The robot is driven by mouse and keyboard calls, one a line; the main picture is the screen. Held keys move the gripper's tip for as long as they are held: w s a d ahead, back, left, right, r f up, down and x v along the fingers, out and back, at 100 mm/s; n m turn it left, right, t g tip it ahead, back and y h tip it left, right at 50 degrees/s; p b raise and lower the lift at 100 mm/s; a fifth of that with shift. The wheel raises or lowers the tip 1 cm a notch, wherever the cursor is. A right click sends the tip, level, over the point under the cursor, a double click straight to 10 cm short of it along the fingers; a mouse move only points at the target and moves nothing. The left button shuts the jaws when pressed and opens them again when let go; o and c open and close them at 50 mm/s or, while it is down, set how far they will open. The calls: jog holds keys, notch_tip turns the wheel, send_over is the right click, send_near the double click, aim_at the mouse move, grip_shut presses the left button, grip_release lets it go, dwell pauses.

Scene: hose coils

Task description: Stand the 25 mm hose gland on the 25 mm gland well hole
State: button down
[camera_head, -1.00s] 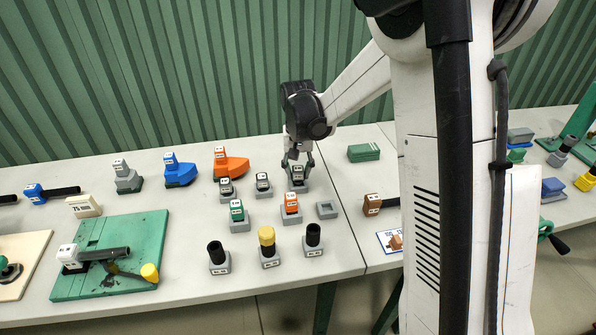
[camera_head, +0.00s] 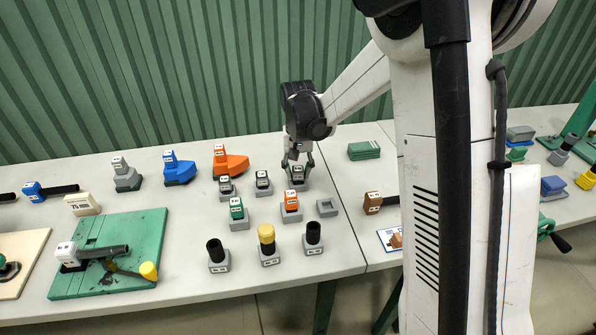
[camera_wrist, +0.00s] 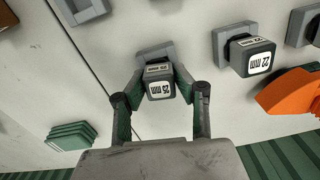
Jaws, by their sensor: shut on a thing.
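The 25 mm hose gland (camera_wrist: 160,88) is a dark grey block with white labels, one of which reads 25 mm in the wrist view. My gripper (camera_wrist: 158,85) is shut on it, with a finger on each side. In the head view my gripper (camera_head: 298,166) points down over the gland (camera_head: 297,173). A grey square well block (camera_wrist: 155,51) shows just behind the gland in the wrist view. The gland overlaps this block and hides its hole. I cannot tell whether the gland touches it or is seated.
A similar gland marked 22 mm (camera_wrist: 250,56) stands in its own well beside mine. An empty grey square well (camera_head: 327,207) lies in front, to the right. Several other glands, an orange part (camera_head: 231,163) and a green block (camera_head: 364,151) stand around. Bare table lies between them.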

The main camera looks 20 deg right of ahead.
jog(key=shift+f, duration=0.15)
jog(key=c, duration=1.3)
grip_release()
jog(key=shift+o, duration=0.2)
jog(key=shift+r+p, duration=1.9)
jog(key=shift+r, duration=2.1)
notch_tip(320, 180, up, 12)
jog(key=shift+s, duration=0.1)
